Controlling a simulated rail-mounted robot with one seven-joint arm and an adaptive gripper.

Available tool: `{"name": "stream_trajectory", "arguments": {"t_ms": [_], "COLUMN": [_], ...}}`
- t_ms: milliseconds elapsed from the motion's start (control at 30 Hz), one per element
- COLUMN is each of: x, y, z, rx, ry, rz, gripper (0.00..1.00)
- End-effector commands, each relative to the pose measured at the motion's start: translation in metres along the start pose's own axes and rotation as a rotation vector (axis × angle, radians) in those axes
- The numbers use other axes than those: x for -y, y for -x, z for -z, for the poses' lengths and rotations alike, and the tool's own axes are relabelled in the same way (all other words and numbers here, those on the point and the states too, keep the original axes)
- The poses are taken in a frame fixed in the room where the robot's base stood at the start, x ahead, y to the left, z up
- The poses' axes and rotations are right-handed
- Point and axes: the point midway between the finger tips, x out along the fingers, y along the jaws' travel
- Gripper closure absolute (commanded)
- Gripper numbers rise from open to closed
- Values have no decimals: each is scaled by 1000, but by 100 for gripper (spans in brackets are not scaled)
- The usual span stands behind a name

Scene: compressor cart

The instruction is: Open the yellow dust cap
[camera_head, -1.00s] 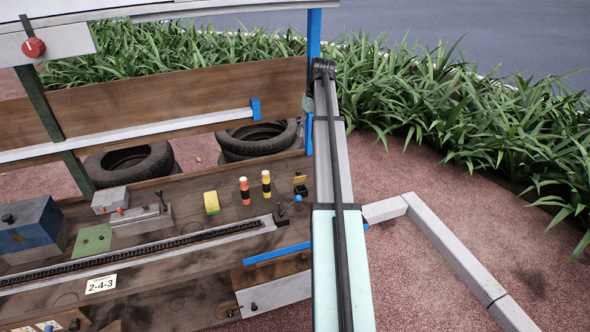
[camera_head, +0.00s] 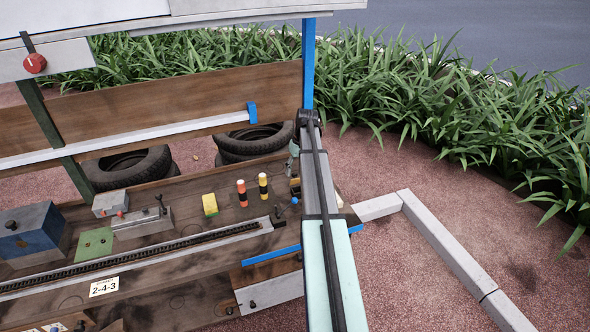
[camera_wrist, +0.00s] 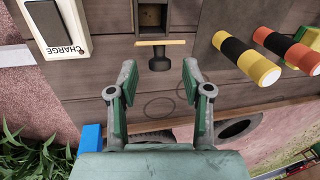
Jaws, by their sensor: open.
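The yellow dust cap (camera_wrist: 161,42) shows edge-on in the wrist view as a thin strip, with a black knob (camera_wrist: 160,60) on the side toward my gripper. The cap stands out at the edge of a small box (camera_wrist: 153,16), whose dark hollow is uncovered. My gripper (camera_wrist: 160,72) is open and empty, one finger on each side of the knob in the picture, with clear gaps. I cannot tell whether the fingertips are at the knob's depth. In the head view my arm hides most of the cap and box.
Two banded cylinders, one red-orange (camera_head: 241,193) and one yellow (camera_head: 263,186), stand left of the box on the wooden deck. A CHARGE switch (camera_wrist: 60,28) is at the wrist view's upper left. A blue post (camera_head: 308,65) rises behind my arm; tires (camera_head: 125,168) lie behind the deck.

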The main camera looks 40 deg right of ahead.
Motion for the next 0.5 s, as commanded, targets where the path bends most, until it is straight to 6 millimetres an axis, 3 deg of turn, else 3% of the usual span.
{"name": "stream_trajectory", "arguments": {"t_ms": [400, 433, 500], "x": [0, 0, 0], "y": [-9, -9, -9], "z": [0, 0, 0], "rx": [1, 1, 0], "ry": [0, 0, 0], "rz": [0, 0, 0], "gripper": [51, 54, 79]}}
